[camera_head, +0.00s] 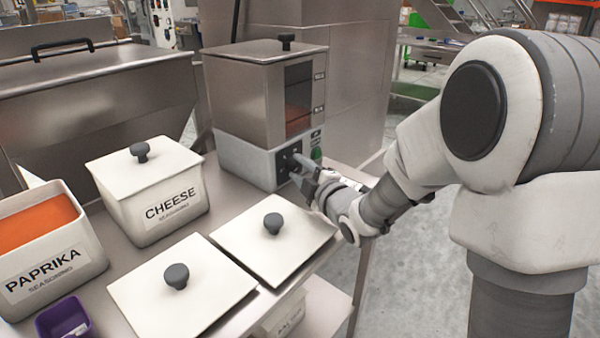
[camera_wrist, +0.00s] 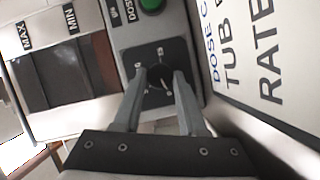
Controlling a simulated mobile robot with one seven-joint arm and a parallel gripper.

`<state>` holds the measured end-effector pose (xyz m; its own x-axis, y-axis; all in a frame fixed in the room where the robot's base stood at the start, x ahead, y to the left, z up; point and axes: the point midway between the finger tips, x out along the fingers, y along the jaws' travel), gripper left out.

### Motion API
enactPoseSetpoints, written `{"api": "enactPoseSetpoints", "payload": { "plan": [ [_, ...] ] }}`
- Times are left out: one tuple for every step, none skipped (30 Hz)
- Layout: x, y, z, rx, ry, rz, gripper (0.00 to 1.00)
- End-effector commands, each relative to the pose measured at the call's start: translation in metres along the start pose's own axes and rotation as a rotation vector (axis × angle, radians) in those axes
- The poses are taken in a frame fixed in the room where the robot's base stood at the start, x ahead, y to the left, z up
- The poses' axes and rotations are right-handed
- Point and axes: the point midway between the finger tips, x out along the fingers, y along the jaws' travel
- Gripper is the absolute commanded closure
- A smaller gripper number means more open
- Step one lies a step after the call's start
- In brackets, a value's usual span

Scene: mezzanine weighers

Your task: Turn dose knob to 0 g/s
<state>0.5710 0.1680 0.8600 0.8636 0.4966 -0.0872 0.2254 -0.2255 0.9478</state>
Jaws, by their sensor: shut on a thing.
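The dose knob (camera_wrist: 159,82) sits on a black square dial plate with small white marks, on the pale front panel of the dosing machine (camera_head: 250,160). My gripper (camera_head: 303,172) reaches the panel from the right in the head view and hides most of the knob there. In the wrist view my gripper (camera_wrist: 158,84) has its two fingers on either side of the knob, shut on it. The dial numbers are too small to read surely, so the knob's setting cannot be told. A green button (camera_wrist: 152,4) is beside the dial plate.
A cheese seasoning bin (camera_head: 150,190) and an open paprika bin (camera_head: 50,245) stand on the steel table, with two pale lids (camera_head: 240,240) (camera_head: 150,300) near its front. A purple scoop or cup (camera_head: 65,320) is at lower left. A labelled placard (camera_wrist: 245,60) is close beside the dial.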

Motion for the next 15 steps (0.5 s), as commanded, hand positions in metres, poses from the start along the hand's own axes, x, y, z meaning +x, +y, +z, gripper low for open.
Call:
{"api": "enactPoseSetpoints", "payload": {
  "plan": [
    [0.0,-0.0009,-0.0001,-0.004,0.001,0.001,1.0],
    [0.0,-0.0009,-0.0001,-0.006,0.001,0.001,1.0],
    [-0.0001,-0.0008,-0.0001,-0.008,0.001,0.002,1.0],
    [-0.0001,-0.0008,-0.0001,-0.009,0.001,0.003,1.0],
    [0.0,-0.0008,-0.0001,-0.01,0.001,0.003,1.0],
    [-0.0001,-0.0007,-0.0001,-0.01,0.001,0.003,1.0],
    [-0.0001,-0.0007,0.0,-0.01,0.001,0.003,1.0],
    [0.0,-0.0006,-0.0001,-0.01,0.001,0.003,1.0],
    [0.0,-0.0006,-0.0001,-0.01,0.001,0.003,1.0],
    [0.0,-0.0007,0.0,-0.01,0.001,0.003,1.0],
    [0.0,-0.0007,-0.0001,-0.01,0.001,0.003,1.0],
    [0.0,-0.0006,-0.0001,-0.01,0.001,0.003,1.0],
    [0.0,-0.0006,0.0,-0.01,0.001,0.003,1.0],
    [0.0,-0.0006,-0.0001,-0.01,0.001,0.003,0.57],
    [0.0,-0.0006,0.0,-0.01,0.001,0.003,0.5]
  ]
}}
